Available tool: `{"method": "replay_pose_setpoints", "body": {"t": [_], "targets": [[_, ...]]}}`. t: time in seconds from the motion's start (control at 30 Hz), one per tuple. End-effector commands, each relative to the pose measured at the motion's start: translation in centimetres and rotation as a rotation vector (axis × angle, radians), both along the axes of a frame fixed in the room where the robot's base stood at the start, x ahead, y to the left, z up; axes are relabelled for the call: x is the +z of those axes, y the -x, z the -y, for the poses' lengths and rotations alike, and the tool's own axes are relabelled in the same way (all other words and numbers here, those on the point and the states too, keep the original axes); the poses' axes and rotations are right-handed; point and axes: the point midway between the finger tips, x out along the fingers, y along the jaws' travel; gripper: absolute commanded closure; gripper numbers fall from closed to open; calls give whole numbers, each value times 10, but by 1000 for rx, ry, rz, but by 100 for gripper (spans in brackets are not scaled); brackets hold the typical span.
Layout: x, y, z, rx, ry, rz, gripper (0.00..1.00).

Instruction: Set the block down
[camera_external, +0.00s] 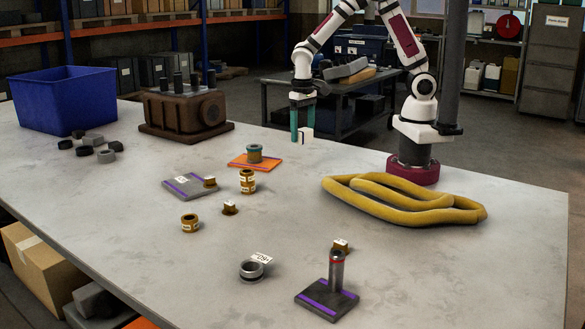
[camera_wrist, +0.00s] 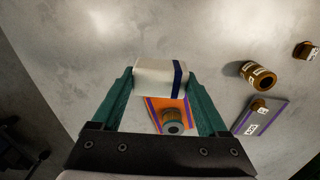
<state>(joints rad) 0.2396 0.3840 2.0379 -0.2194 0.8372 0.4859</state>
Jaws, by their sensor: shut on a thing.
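The block (camera_external: 306,134) is white, and in the wrist view the block (camera_wrist: 155,78) shows a dark blue stripe near its right end. My gripper (camera_external: 303,130) has teal fingers, shut on the block, which hangs above the table near its far edge. In the wrist view my gripper (camera_wrist: 160,82) has one finger at each end of the block. An orange plate (camera_external: 236,162) with a teal-banded cylinder (camera_external: 254,153) on it lies to the left of the block. The plate (camera_wrist: 156,105) also shows in the wrist view, partly hidden by the block.
The table (camera_external: 140,220) holds a grey plate (camera_external: 180,188), several brown bushings and small tagged parts, and a post on a dark base (camera_external: 337,275). A yellow hose coil (camera_external: 400,200) lies at right. A blue bin (camera_external: 65,100) and brown casting (camera_external: 183,110) stand at far left.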

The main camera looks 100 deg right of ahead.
Motion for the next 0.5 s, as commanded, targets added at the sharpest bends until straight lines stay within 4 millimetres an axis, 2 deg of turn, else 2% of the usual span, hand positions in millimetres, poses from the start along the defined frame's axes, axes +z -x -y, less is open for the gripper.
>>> {"method": "replay_pose_setpoints", "body": {"t": [0.17,0.27,0.4,0.5], "targets": [[9,21,23,11,1,1,84],[12,50,43,39,0,0,84],[12,100,66,92,0,1,84],[12,130,74,129,2,1,84]]}}
